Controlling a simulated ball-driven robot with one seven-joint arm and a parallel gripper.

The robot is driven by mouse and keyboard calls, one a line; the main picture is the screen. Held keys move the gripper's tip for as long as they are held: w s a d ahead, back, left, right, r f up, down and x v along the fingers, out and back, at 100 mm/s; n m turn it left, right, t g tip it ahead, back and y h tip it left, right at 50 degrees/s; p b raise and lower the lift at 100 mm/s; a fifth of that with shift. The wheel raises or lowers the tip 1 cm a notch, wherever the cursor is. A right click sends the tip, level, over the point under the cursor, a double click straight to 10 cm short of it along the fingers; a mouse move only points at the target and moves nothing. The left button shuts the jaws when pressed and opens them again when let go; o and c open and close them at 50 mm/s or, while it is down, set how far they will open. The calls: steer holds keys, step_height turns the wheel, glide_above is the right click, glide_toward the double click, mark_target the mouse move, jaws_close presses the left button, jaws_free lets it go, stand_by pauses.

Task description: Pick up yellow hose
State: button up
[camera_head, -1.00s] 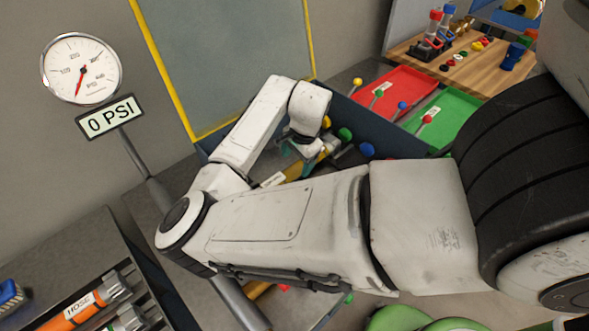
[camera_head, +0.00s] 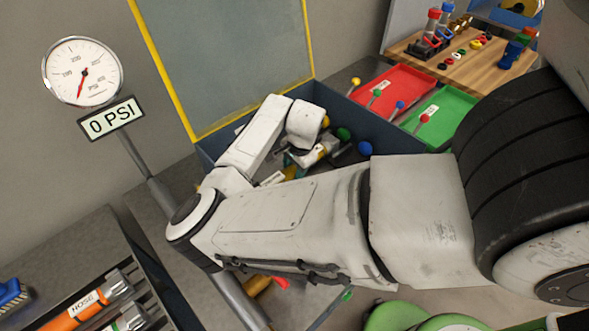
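A yellow piece that looks like the yellow hose (camera_head: 290,172) lies in the blue-walled bin (camera_head: 365,111) in the head view. My arm hides most of it, and a pale label shows beside it. My gripper (camera_head: 312,156) is down in the bin, close to the yellow piece. Its fingers are small and partly hidden behind my wrist, so I cannot tell whether they are open, shut or touching the piece.
Blue and green round knobs (camera_head: 364,148) stand right of my gripper. Red (camera_head: 391,88) and green (camera_head: 447,110) trays lie beyond the bin. An orange hose (camera_head: 84,305) lies at lower left. A gauge (camera_head: 83,72) reads 0 PSI on its sign. A yellow-edged panel stands behind.

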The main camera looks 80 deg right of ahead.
jaws_close()
steer(key=shift+r, duration=0.1)
stand_by(0.3)
